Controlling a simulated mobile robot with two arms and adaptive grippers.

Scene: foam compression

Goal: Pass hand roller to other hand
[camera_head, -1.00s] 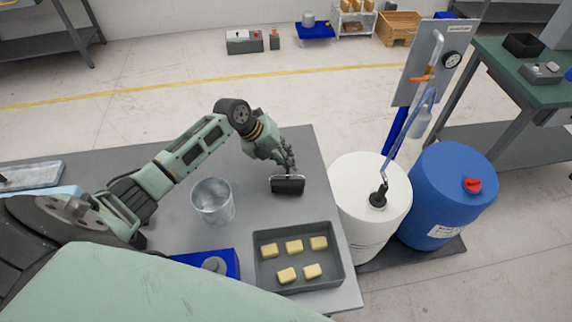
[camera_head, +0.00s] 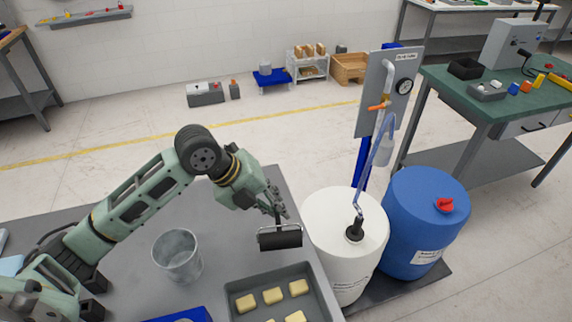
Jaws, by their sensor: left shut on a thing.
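The hand roller (camera_head: 280,238) has a black cylinder on a thin metal frame. My left gripper (camera_head: 277,206) is shut on it from above and behind, and the roller hangs below the fingers. It appears over the grey table near its right edge, just behind the grey tray. The fingers partly hide the roller's handle. My right gripper is not in view.
A grey tray (camera_head: 322,287) with several yellow foam blocks is at the table's front right. A clear beaker (camera_head: 178,257) stands left of it. A white drum (camera_head: 328,225) and a blue drum (camera_head: 412,215) stand close to the table's right edge.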

